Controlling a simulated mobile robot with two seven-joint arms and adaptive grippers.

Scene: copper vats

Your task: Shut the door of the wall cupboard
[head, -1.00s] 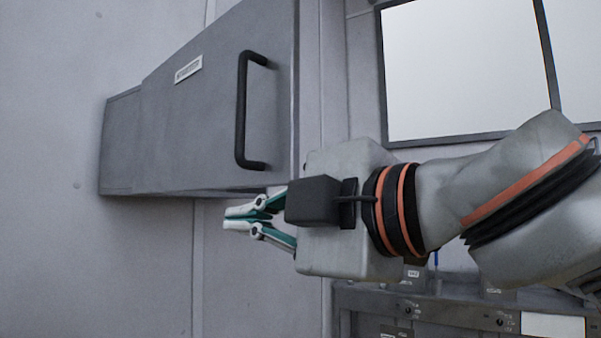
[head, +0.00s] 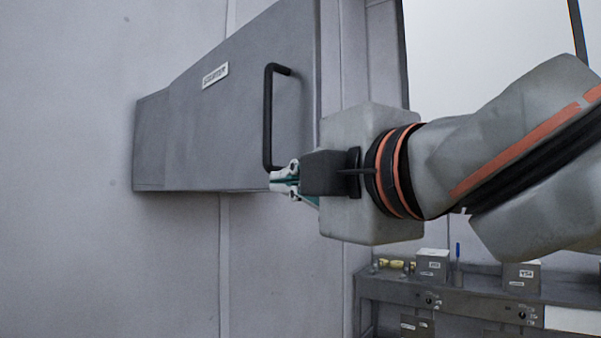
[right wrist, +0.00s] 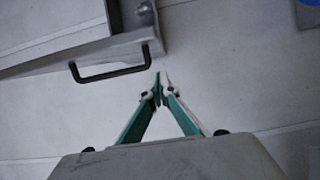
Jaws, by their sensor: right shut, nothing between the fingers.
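The grey wall cupboard (head: 151,142) is on the wall at the left of the head view. Its grey door (head: 225,125) carries a small white label and a black upright bar handle (head: 268,120). In the right wrist view the door (right wrist: 125,48) stands at an angle to the cupboard body, so it appears partly open. My right gripper (head: 273,182) is shut and empty, with its tips by the handle's lower end in the head view. In the right wrist view the tips are just beyond the handle (right wrist: 105,75), apart from it. My left gripper is out of view.
A grey bench (head: 450,298) with small boxes (head: 432,264), brass fittings and a blue-handled tool stands below at the right. A bright window panel (head: 490,50) is behind my right arm. The wall below the cupboard is clear.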

